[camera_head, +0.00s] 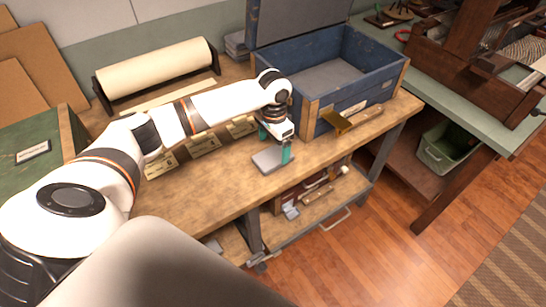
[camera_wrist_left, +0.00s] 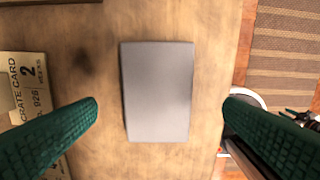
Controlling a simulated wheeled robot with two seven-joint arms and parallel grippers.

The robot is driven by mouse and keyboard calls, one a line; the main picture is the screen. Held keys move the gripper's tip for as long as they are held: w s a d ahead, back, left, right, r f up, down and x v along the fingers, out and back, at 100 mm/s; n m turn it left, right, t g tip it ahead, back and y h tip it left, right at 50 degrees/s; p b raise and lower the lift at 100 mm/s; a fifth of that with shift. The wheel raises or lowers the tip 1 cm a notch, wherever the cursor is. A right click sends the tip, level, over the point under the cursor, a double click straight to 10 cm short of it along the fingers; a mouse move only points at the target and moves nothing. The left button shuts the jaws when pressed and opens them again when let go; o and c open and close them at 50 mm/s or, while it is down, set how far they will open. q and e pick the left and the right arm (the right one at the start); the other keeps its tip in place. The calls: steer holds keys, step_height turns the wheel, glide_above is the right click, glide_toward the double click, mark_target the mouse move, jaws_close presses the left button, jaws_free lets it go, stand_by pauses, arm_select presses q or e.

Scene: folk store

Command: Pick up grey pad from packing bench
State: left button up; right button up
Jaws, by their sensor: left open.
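The grey pad (camera_head: 268,160) is a flat rectangle lying on the wooden packing bench (camera_head: 195,195) near its front edge. In the left wrist view the grey pad (camera_wrist_left: 158,92) lies between the two green fingers, with a gap on each side. My left gripper (camera_head: 275,150) is above and around the pad, pointing down. In the wrist view the left gripper (camera_wrist_left: 160,108) is open, with nothing held. I cannot tell from these views how far the fingertips are above the bench top. My right gripper does not show.
A blue open crate (camera_head: 345,90) stands behind and right of the pad, with a brass-coloured brush-like tool (camera_head: 340,122) before it. Crate cards (camera_head: 203,143) lie to the left. A paper roll (camera_head: 155,68) is at the back. A lower shelf holds small tools (camera_head: 318,193).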

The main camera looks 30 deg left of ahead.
mark_target(273, 156)
arm_select(q)
step_height(273, 156, down, 4)
steer(key=shift+a+f, duration=0.15)
steer(key=shift+f, duration=0.05)
steer(key=shift+c, duration=0.5)
steer(key=c, duration=1)
